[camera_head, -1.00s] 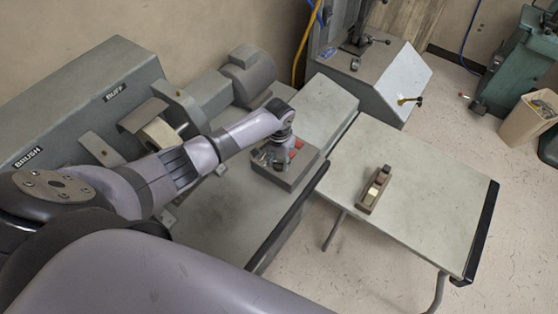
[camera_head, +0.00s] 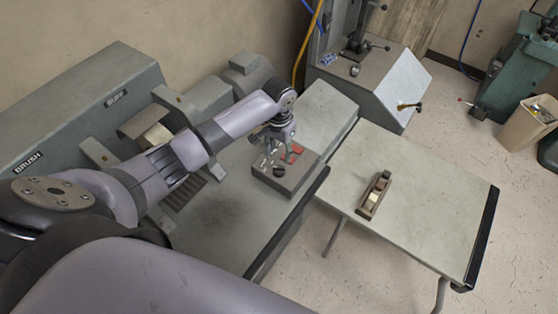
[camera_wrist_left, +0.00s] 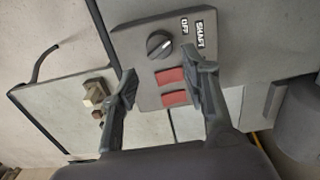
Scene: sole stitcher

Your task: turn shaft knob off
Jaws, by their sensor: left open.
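The control box (camera_head: 285,176) sits on the grey machine bench. In the left wrist view the black shaft knob (camera_wrist_left: 159,44) is on the box face (camera_wrist_left: 128,44), beside the labels "SHAFT" and "OFF" and two red switches (camera_wrist_left: 172,87). The knob also shows in the head view (camera_head: 279,171). My left gripper (camera_head: 273,150) is above the box, fingers pointing down. In the left wrist view its two fingers (camera_wrist_left: 164,76) are spread apart with nothing between them, and the knob lies ahead of the fingertips, apart from them. My right gripper does not show.
A grey table (camera_head: 420,190) stands to the right with a small wooden block-like item (camera_head: 374,195) on it. The machine with "BRUSH" and "BUFF" labels (camera_head: 75,125) lines the left. A bin (camera_head: 526,130) is on the floor at far right.

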